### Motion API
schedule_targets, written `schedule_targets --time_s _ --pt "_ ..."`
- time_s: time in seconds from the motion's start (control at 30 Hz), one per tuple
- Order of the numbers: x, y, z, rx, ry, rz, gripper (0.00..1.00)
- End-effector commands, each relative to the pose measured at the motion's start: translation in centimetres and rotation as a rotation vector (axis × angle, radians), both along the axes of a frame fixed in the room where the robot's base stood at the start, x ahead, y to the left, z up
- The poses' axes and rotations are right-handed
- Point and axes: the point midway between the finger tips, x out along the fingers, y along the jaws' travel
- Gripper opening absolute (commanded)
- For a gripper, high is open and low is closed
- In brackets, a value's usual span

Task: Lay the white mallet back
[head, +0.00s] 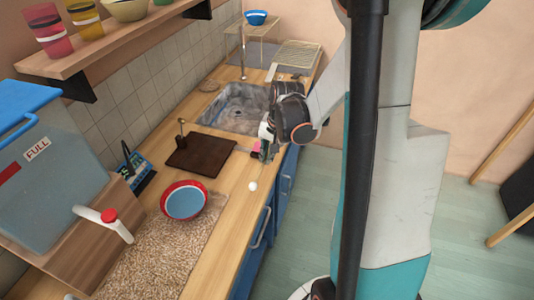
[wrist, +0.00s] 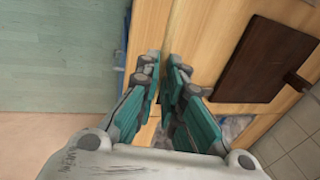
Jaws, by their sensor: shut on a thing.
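My gripper (head: 265,148) is over the front edge of the wooden counter, just right of the dark brown board. In the wrist view my gripper's fingers (wrist: 165,65) are close together with a narrow gap. A small pink thing (head: 256,148) shows beside the fingers.
The dark board (head: 201,155) lies left of my gripper, with an upright knobbed stick (head: 182,127) by it. A red-rimmed blue bowl (head: 185,201) stands by a speckled mat (head: 150,262). The sink (head: 238,105) lies behind. Some bare counter (head: 231,190) shows between bowl and mallet head.

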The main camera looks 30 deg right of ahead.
Motion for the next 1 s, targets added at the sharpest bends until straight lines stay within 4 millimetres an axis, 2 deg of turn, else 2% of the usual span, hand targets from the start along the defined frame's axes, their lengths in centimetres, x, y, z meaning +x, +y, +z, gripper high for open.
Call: schedule_targets --time_s 0.6,1.0 --pt "0.0 0.0 -5.9 0.000 0.000 0.000 0.00" --pt "0.0 0.0 -6.2 0.000 0.000 0.000 0.00"
